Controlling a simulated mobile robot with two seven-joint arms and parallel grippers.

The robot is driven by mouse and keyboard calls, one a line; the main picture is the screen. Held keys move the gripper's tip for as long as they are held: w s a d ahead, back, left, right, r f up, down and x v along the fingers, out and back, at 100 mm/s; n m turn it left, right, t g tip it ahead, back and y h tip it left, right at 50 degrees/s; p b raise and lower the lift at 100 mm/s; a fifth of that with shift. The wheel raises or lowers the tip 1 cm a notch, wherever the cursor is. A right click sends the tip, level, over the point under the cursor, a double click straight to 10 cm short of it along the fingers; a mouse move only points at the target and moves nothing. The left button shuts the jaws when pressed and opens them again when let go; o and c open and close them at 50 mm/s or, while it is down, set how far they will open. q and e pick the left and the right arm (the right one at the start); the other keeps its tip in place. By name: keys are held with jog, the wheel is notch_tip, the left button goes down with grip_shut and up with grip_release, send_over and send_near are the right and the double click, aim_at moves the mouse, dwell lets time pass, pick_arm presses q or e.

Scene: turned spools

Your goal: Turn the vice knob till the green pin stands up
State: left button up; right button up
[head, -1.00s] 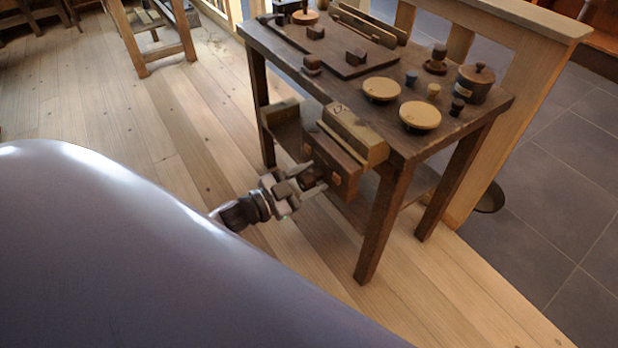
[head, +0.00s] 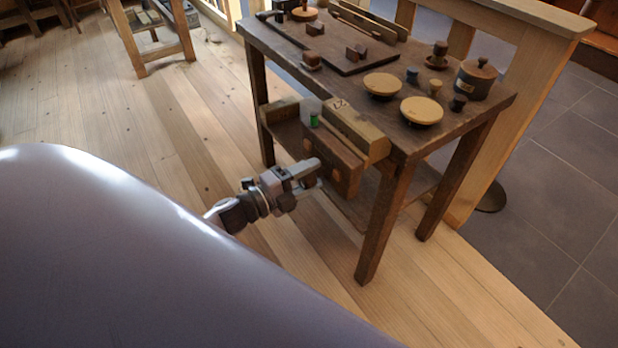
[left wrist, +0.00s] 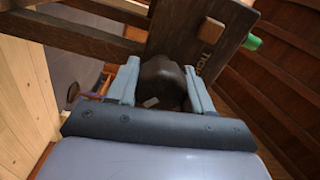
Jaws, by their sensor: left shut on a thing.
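The wooden vice (head: 335,150) is fixed to the front edge of the dark workbench. A green pin (head: 314,120) shows at the top of the vice's front jaw and appears to stand up there. In the left wrist view the green pin (left wrist: 252,43) sticks out past the edge of the jaw's face. My left gripper (head: 312,174) is at the front of the vice, shut on the dark knob (left wrist: 163,82). The knob sits between both fingers in the left wrist view and is mostly hidden in the head view. My right gripper is not in view.
The workbench (head: 290,75) carries two round tan discs (head: 421,111), a lidded pot (head: 476,80) and several small turned pieces. Bench legs stand close to the right of my left gripper. The wooden floor (head: 130,120) on the left is open.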

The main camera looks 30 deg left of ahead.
pick_arm(q)
jog(key=m, duration=0.1)
jog(key=m+b, duration=0.1)
jog(key=m, duration=0.1)
jog(key=shift+s+d+f+m, duration=0.2)
jog(key=shift+f+m, duration=0.1)
jog(key=shift+m, duration=0.1)
jog(key=shift+m+b, duration=0.95)
jog(key=shift+m, duration=0.85)
jog(key=o, duration=1)
jog(key=shift+a+r, duration=0.1)
jog(key=shift+r, duration=0.05)
